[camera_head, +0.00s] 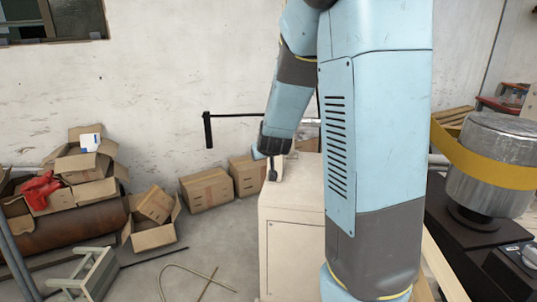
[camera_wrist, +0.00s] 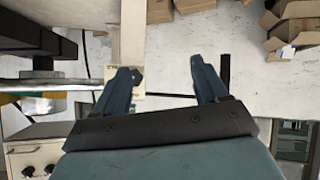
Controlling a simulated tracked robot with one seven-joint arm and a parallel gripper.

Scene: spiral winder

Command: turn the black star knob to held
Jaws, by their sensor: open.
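In the wrist view my gripper (camera_wrist: 163,72) is open, its two blue fingers apart with nothing held between them. A small dark knob-like piece (camera_wrist: 137,77) shows right beside the left fingertip, on a cream machine part (camera_wrist: 131,38); it may be the black star knob, but its lobes and setting cannot be made out. Whether the finger touches it is unclear. In the head view my gripper (camera_head: 264,154) is at the top of the cream machine cabinet (camera_head: 290,245), partly hidden by my wrist. A small black piece (camera_head: 272,173) shows just below it.
A black crank handle (camera_head: 208,130) on a thin rod sticks out left of my wrist; it also shows in the wrist view (camera_wrist: 225,70), right of the right finger. A metal drum with a yellow band (camera_head: 487,165) stands at right. Cardboard boxes (camera_head: 207,189) lie along the wall.

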